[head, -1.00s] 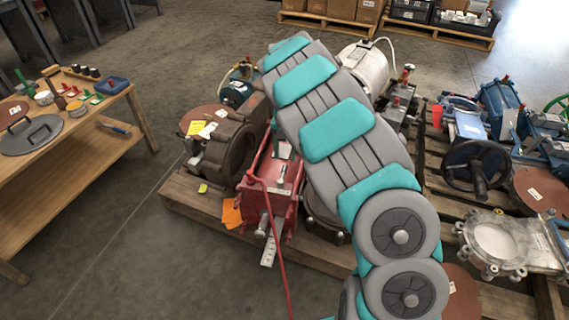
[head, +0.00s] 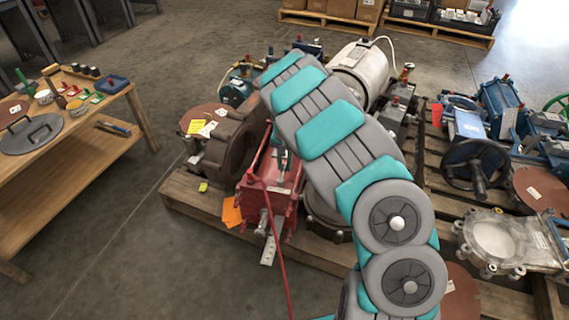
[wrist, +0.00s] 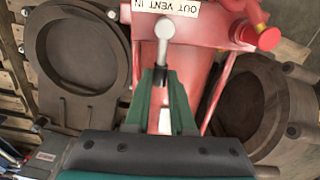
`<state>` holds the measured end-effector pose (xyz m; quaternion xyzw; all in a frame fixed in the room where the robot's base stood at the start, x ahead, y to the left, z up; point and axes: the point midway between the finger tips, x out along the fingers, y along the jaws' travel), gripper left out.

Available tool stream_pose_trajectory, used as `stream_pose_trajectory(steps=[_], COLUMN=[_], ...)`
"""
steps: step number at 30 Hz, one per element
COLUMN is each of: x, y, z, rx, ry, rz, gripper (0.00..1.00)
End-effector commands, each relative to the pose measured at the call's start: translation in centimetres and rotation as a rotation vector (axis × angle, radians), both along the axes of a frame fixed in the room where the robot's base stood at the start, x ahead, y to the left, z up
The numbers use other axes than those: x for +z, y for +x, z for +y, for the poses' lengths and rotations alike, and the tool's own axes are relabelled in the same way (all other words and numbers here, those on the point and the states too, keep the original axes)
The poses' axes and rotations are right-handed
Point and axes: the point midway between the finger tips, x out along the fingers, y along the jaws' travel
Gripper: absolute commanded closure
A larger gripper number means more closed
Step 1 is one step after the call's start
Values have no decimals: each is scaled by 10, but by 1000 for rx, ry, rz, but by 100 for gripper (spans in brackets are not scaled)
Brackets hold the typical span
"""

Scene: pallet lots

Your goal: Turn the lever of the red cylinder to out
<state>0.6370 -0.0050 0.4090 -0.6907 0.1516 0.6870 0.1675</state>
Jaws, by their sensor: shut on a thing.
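The red cylinder (head: 268,187) lies on the pallet left of my arm in the head view. Its red body (wrist: 205,55) fills the upper middle of the wrist view. A white label (wrist: 172,7) at the top, upside down, carries OUT, VENT and IN. My gripper (wrist: 160,78), with green fingers, is shut on the lever's dark lower stem. In the head view my arm hides most of the gripper.
A brown ring-shaped housing (head: 231,150) sits close left of the cylinder, and a white tank (head: 362,68) stands behind. A thin red rod (head: 276,250) sticks out towards the front. A wooden workbench (head: 120,138) is at left, with clear floor between.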

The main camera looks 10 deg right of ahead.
Motion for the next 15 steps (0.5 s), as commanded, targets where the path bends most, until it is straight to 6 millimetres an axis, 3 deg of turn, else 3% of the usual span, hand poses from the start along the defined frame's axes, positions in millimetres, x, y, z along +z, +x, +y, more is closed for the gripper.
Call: stream_pose_trajectory(steps=[4,15], x=[0,0], y=[0,0], z=[0,0], rx=[0,0], ry=[0,0], rz=[0,0], gripper=[100,100])
